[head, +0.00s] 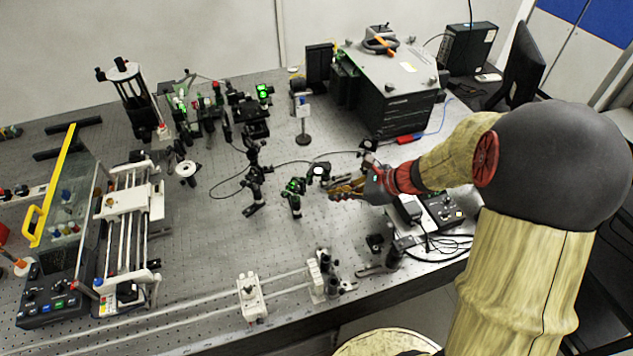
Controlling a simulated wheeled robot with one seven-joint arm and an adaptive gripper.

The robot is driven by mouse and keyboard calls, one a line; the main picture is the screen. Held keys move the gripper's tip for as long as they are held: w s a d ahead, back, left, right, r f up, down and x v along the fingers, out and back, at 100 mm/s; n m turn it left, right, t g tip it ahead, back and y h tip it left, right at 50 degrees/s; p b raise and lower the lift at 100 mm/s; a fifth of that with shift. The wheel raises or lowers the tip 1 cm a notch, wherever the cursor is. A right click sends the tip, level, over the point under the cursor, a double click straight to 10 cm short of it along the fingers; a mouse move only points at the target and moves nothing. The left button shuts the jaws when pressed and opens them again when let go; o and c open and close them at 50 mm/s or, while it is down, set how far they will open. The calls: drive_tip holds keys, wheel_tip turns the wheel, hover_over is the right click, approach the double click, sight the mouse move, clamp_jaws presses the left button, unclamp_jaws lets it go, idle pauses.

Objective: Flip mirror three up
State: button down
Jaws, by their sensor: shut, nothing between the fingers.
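My gripper (340,190) is shut and empty over the right middle of the optical bench. Its tips are close to a small round mirror mount (319,170), just to the right of it; I cannot tell whether they touch. A mount with green lit spots (295,186) stands to the left of the tips. Another dark post mount (255,185) stands further left. No number marks show, so I cannot tell which mount is mirror three. Whether each mirror is up or down is too small to tell.
The bench (215,245) is crowded at the back with optics. A large dark box (390,95) stands at the back right. A rail with carriers (252,298) runs along the front. A controller with cables (440,212) lies under my forearm. The bench middle has free room.

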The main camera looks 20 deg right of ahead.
sight(318, 175)
drive_tip(key=shift+w+d+f+m+t, duration=0.15)
drive_tip(key=shift+w+d+f+m, duration=0.15)
drive_tip(key=shift+d+m, duration=0.15)
drive_tip(key=shift+w+d+f+m+t, duration=0.15)
drive_tip(key=shift+w+d+f+m, duration=0.1)
drive_tip(key=shift+d+m, duration=0.2)
drive_tip(key=b+x, duration=0.3)
drive_tip(key=x, duration=0.7)
drive_tip(key=shift+w+a, duration=0.1)
drive_tip(key=shift+a, duration=0.05)
wheel_tip(318, 175, up, 3)
drive_tip(key=shift+r, duration=0.55)
